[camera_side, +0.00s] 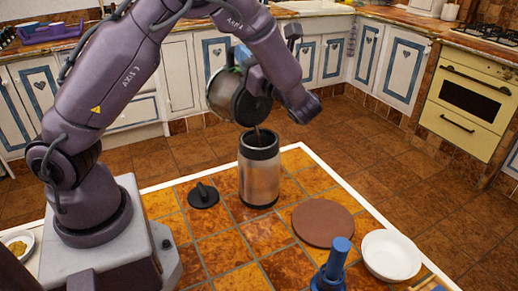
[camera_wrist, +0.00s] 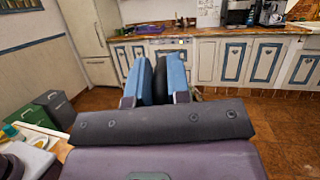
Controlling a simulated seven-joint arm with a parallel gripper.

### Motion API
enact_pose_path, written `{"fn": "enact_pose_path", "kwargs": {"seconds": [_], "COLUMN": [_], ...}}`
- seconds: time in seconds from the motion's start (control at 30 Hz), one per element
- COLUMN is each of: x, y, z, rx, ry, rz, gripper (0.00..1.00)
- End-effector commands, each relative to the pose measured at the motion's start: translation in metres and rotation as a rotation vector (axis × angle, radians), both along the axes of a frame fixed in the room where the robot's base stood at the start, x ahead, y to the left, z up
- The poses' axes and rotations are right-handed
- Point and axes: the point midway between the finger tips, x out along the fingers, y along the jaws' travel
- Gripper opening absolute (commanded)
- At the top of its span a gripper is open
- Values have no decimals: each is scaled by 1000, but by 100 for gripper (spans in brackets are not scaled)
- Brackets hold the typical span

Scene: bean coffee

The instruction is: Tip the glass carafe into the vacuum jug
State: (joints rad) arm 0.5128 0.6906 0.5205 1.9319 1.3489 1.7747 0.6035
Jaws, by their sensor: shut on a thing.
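The glass carafe (camera_side: 219,92) is steeply tipped in the side view, above the vacuum jug. My gripper (camera_side: 243,58) is shut on the carafe. In the wrist view its blue fingers (camera_wrist: 160,80) close on a black part, apparently the carafe's handle (camera_wrist: 160,80). The vacuum jug (camera_side: 259,182), steel with black rim and base, stands upright on the tiled table. A thin dark stream (camera_side: 257,136) runs from the carafe down to the jug's open top. The carafe's dark end faces the jug without visible contact. The jug's inside is hidden.
A black lid (camera_side: 203,195) lies left of the jug. A round brown board (camera_side: 322,223) lies to its right, with a white bowl (camera_side: 391,256) and a blue-topped device (camera_side: 332,267) nearer the front. A small plate (camera_side: 17,243) sits at far left.

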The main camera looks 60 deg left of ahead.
Motion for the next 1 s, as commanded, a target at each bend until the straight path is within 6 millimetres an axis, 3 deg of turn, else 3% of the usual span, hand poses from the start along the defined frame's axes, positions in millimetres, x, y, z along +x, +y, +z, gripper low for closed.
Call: {"fn": "enact_pose_path", "kwargs": {"seconds": [1.0], "x": [5], "y": [-23], "z": [0], "rx": [150], "ry": [27], "rz": [-1], "gripper": [0]}}
